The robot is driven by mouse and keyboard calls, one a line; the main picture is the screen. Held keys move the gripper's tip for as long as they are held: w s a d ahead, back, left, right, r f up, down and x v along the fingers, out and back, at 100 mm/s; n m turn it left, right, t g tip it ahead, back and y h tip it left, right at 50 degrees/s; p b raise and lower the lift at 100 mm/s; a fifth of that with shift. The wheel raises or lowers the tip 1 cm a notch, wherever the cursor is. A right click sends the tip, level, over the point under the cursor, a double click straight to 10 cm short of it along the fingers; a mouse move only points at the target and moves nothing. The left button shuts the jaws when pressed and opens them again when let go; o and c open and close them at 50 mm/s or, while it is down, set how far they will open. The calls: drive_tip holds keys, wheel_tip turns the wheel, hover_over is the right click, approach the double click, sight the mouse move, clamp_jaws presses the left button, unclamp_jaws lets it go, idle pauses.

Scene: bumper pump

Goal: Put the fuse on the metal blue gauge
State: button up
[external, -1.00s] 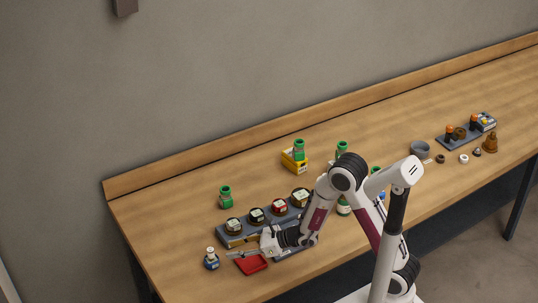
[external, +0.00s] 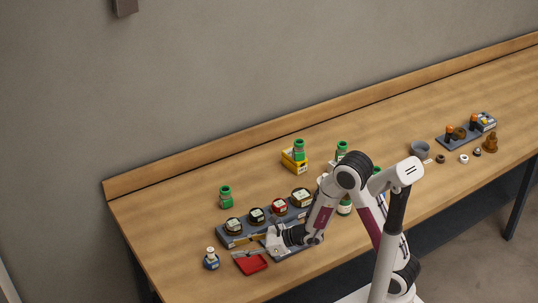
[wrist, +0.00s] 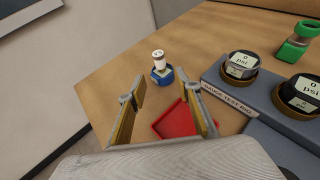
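The blue gauge (external: 211,263) stands on the table at the near left, beside the red tray. A small white cylinder with a dark top, seemingly the fuse (wrist: 158,58), stands upright on the blue gauge (wrist: 162,77) in the wrist view. It also shows as a pale top in the external view (external: 210,252). My gripper (wrist: 164,88) is open, with nothing between its fingers. In the external view, my gripper (external: 248,246) is over the red tray, to the right of the gauge and apart from it.
The red tray (wrist: 174,124) lies below my fingers. A grey gauge test rig (wrist: 232,97) with several black, gold and red gauges is to the right. Table left of the blue gauge is clear.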

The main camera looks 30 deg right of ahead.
drive_tip(key=s+d+r+n+g+y, duration=0.1)
drive_tip(key=s+d+r+n+g, duration=0.15)
drive_tip(key=s+r+n, duration=0.45)
drive_tip(key=s+d+r+n+g, duration=0.1)
drive_tip(key=s+r+n+g, duration=0.3)
drive_tip(key=s+r+n, duration=0.3)
drive_tip(key=s+d+n+t+h, duration=0.1)
drive_tip(key=s+d+n+h, duration=0.2)
drive_tip(key=d, duration=0.7)
drive_tip(key=s+d+n+t+h, duration=0.1)
drive_tip(key=d+n+h, duration=0.3)
drive_tip(key=d, duration=0.6)
drive_tip(key=s+d+n+t+h, duration=0.2)
drive_tip(key=s+d+n+h, duration=0.2)
drive_tip(key=d, duration=0.6)
drive_tip(key=shift+s+r+h, duration=0.15)
drive_tip(key=shift+s+h, duration=0.15)
drive_tip(key=shift+h, duration=0.1)
drive_tip(key=shift+a, duration=0.1)
